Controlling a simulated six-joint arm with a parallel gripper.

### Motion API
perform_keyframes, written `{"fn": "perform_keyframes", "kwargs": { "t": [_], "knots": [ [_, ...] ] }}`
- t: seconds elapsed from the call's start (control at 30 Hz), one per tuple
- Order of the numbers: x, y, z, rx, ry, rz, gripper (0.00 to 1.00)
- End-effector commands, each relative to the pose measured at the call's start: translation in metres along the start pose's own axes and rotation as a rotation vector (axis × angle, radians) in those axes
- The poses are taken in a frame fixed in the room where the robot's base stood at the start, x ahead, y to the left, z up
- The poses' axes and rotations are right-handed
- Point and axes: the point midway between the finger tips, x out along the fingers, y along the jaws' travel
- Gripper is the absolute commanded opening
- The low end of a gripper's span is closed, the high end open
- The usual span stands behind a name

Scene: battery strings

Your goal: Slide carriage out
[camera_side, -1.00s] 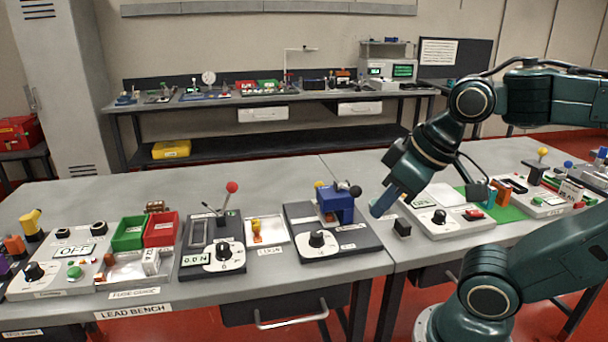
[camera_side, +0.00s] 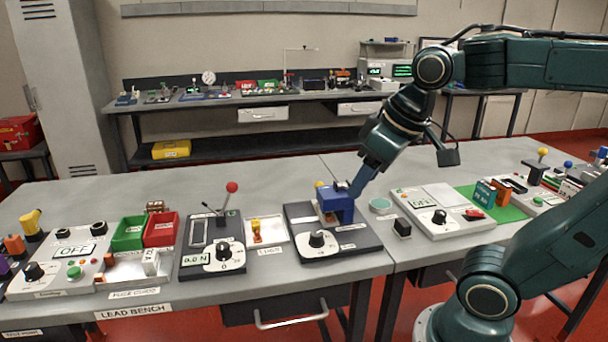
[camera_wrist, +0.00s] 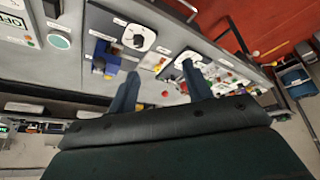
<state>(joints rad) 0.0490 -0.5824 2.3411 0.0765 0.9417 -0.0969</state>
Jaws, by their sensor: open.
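The blue carriage (camera_side: 337,203) sits on a dark grey base plate (camera_side: 298,218) with a white dial and black knob (camera_side: 317,239) at its front. In the wrist view the blue carriage (camera_wrist: 104,60) lies left of both fingers. My gripper (camera_side: 354,190) is at the carriage's upper right side in the side view, pointing down and left. Its fingers are open and empty in the wrist view (camera_wrist: 160,69). The black ball on the carriage is mostly hidden behind the fingers. Whether a finger touches the carriage I cannot tell.
The bench behind the carriage is clear.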

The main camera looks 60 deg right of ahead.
Motion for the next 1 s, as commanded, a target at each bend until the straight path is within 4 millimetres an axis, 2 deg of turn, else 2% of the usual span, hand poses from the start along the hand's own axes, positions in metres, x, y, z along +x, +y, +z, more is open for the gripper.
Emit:
{"fn": "perform_keyframes", "kwargs": {
  "t": [0.1,0.47,0.77,1.0],
  "knots": [
    [0.002,0.014,-0.026,0.008,-0.035,0.031,0.5],
    [0.018,0.062,-0.095,0.026,-0.138,0.107,0.5],
    [0.048,0.106,-0.142,0.048,-0.231,0.149,0.5],
    [0.081,0.144,-0.171,0.07,-0.305,0.169,0.5]
  ]
}}
